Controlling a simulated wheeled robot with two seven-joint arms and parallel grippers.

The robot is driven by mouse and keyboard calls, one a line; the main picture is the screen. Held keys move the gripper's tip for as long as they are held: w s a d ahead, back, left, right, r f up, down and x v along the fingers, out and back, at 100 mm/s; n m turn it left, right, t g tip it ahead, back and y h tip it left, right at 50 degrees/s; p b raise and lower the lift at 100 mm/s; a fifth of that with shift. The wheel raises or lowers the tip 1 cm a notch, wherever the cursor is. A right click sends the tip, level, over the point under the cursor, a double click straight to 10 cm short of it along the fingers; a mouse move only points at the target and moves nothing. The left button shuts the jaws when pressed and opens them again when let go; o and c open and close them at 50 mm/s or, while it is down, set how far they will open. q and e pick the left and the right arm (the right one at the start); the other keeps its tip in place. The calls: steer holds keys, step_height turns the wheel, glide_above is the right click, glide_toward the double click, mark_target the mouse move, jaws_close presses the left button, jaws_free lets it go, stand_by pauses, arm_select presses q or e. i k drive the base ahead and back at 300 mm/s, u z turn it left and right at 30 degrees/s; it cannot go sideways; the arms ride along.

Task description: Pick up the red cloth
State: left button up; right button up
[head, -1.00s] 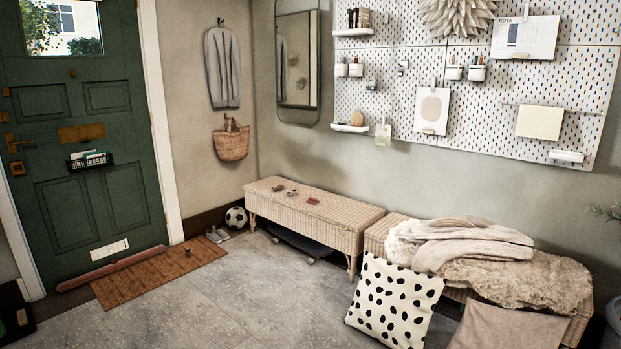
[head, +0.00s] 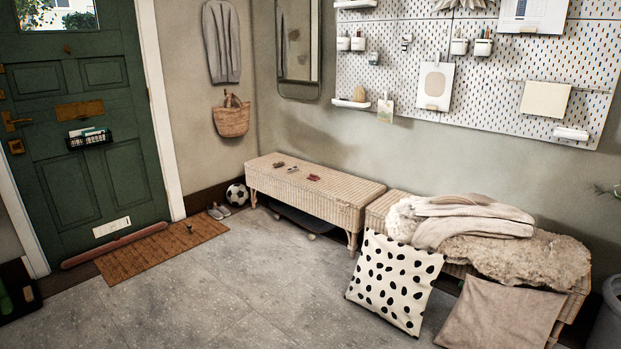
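A small red item (head: 314,177), which looks like the red cloth, lies on top of the left wicker bench (head: 340,195). It is small and far off, so its folds cannot be made out. Two small brownish items (head: 279,164) lie to its left on the same bench top. Neither of my grippers shows in the head view.
The right bench carries a fleece (head: 530,258) and folded knits (head: 470,222). A spotted cushion (head: 393,283) and a beige cushion (head: 500,318) lean against its front. A football (head: 237,194) and shoes (head: 218,211) sit left of the benches. The grey floor (head: 240,290) in front is clear.

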mark_target(312, 177)
steer(key=u, duration=0.4)
steer(key=i, duration=2.2)
steer(key=u, duration=0.15)
steer(key=i, duration=2.65)
steer(key=z, duration=0.95)
steer(key=i, duration=1.55)
steer(key=z, duration=0.45)
